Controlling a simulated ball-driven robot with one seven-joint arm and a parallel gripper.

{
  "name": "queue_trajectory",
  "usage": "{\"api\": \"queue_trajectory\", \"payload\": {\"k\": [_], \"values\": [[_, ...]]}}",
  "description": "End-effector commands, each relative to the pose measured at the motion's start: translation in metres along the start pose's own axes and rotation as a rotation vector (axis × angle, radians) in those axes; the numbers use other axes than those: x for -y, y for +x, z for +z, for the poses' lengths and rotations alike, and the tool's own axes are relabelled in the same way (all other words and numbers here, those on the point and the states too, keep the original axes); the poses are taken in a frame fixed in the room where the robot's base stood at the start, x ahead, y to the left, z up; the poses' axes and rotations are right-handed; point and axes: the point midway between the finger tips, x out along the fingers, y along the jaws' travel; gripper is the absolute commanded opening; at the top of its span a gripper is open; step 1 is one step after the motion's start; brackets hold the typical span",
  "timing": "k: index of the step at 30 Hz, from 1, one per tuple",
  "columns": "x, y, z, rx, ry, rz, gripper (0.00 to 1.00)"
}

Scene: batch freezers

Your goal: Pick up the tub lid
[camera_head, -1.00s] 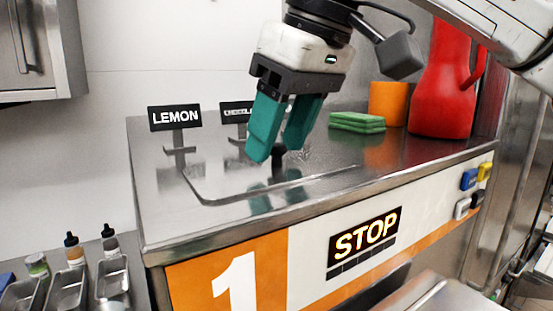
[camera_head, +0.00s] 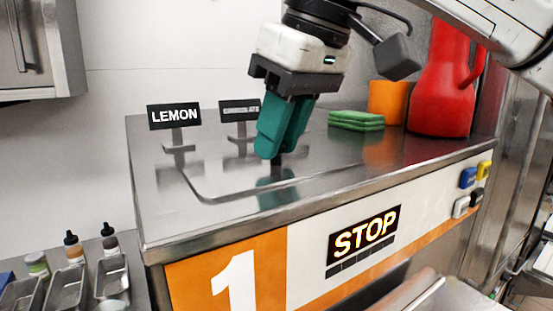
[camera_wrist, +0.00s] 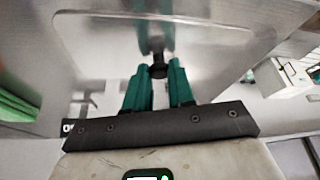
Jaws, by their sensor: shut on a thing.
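The tub lid (camera_head: 225,184) is a flat, shiny metal plate with rounded corners. It lies on top of the metal freezer cabinet, and I see no gap under it. It also shows in the wrist view (camera_wrist: 95,38), with its dark knob (camera_wrist: 158,70) between my fingertips. My gripper (camera_head: 275,152) points down with its teal fingers shut on the knob. The fingers hide most of the knob in the head view. The wrist view also shows my gripper (camera_wrist: 157,76) at the knob.
A LEMON sign (camera_head: 174,117) and a second sign (camera_head: 240,112) stand behind the lid. Bottles (camera_head: 74,247) and small metal trays (camera_head: 111,277) sit lower left.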

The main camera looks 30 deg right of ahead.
Motion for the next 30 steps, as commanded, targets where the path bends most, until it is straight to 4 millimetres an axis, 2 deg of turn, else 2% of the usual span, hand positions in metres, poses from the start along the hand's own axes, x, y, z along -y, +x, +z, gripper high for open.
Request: {"api": "queue_trajectory", "payload": {"k": [8,17,20,26,30], "values": [[0.0,-0.005,-0.002,0.0,0.0,0.0,0.0],[0.0,-0.03,-0.013,0.0,0.001,0.0,0.0],[0.001,-0.045,-0.009,-0.002,0.001,0.003,0.0],[0.009,-0.1,0.009,-0.004,0.001,0.003,0.0],[0.015,-0.128,0.035,-0.002,-0.001,0.003,0.0]]}}
